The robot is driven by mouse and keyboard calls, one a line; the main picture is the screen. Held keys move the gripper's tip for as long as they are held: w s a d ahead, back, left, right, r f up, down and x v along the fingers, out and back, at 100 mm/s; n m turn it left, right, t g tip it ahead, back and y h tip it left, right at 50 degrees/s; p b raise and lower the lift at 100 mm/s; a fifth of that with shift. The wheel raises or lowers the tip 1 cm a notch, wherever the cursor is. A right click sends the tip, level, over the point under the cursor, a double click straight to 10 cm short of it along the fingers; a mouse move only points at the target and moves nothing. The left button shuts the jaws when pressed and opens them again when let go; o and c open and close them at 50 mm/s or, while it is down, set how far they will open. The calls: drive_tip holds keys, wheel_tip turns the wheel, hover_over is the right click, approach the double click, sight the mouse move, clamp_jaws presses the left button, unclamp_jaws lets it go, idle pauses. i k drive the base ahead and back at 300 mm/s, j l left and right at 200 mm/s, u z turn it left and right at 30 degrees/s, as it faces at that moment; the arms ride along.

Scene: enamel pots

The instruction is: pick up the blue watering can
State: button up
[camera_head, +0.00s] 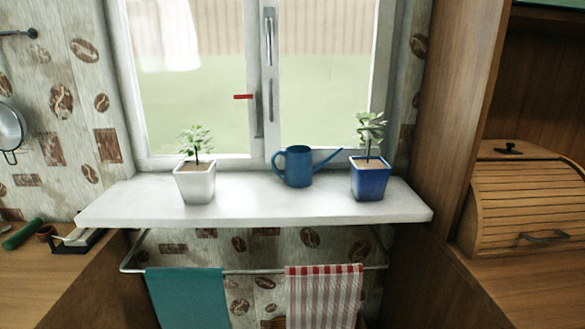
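The blue watering can (298,167) stands upright on the white windowsill (250,209), close to the window. Its handle is on the left and its long spout points right, ending behind or beside the plant in the blue pot. My gripper is not in view.
A white pot (195,184) with a plant stands left of the can, and a blue pot (369,180) with a plant stands close on its right. Below the sill, a rail holds a teal towel (187,297) and a striped towel (323,297). A wooden bread box (530,206) is at right.

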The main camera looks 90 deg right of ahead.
sight(299, 171)
drive_tip(key=i+l+z, duration=0.1)
drive_tip(key=z, duration=0.3)
drive_tip(key=i+l+z, duration=0.15)
drive_tip(key=z, duration=0.3)
drive_tip(key=i+l+z, duration=0.15)
drive_tip(key=z, duration=0.25)
drive_tip(key=i+l+z, duration=0.1)
drive_tip(key=z, duration=0.35)
drive_tip(key=i, duration=0.2)
